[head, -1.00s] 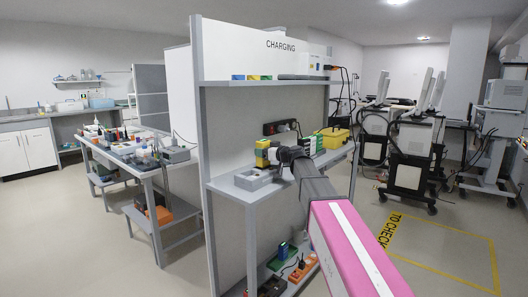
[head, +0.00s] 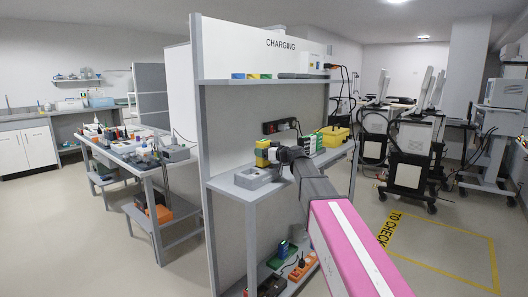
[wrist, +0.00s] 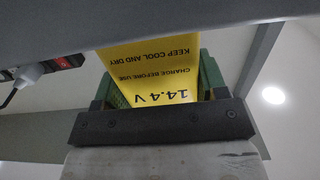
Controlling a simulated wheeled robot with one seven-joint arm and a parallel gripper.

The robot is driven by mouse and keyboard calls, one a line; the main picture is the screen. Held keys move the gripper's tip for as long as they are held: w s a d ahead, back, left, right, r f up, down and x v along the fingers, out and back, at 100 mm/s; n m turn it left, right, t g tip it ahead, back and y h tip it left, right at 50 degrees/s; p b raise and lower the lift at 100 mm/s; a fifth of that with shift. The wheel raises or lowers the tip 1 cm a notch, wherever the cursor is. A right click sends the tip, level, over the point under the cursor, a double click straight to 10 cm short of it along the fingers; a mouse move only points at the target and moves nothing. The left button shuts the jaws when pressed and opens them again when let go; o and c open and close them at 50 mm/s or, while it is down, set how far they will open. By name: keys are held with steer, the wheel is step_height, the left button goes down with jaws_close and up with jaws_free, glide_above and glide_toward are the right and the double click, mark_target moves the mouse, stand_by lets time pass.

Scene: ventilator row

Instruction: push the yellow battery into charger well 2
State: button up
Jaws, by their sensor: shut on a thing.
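The yellow battery (head: 262,152) is upright in my gripper (head: 267,153), just above the grey charger (head: 246,182) on the bench shelf. My gripper is shut on it from the right. In the wrist view the battery (wrist: 150,70) fills the middle, with its "14.4 V" label upside down and green parts on both sides of it. The front charger well shows as a light opening. The well below the battery is hidden, and I cannot tell whether the battery's lower end touches the charger or enters it.
A black power strip (head: 281,126) is on the panel behind. A yellow case (head: 334,136) and green-and-white items (head: 308,144) stand to the right on the same shelf. An upper shelf (head: 262,80) holds small coloured blocks. Orange and green items lie on the lower shelf.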

steer(key=shift+f, duration=0.35)
stand_by(0.5)
steer(key=o, duration=1.5)
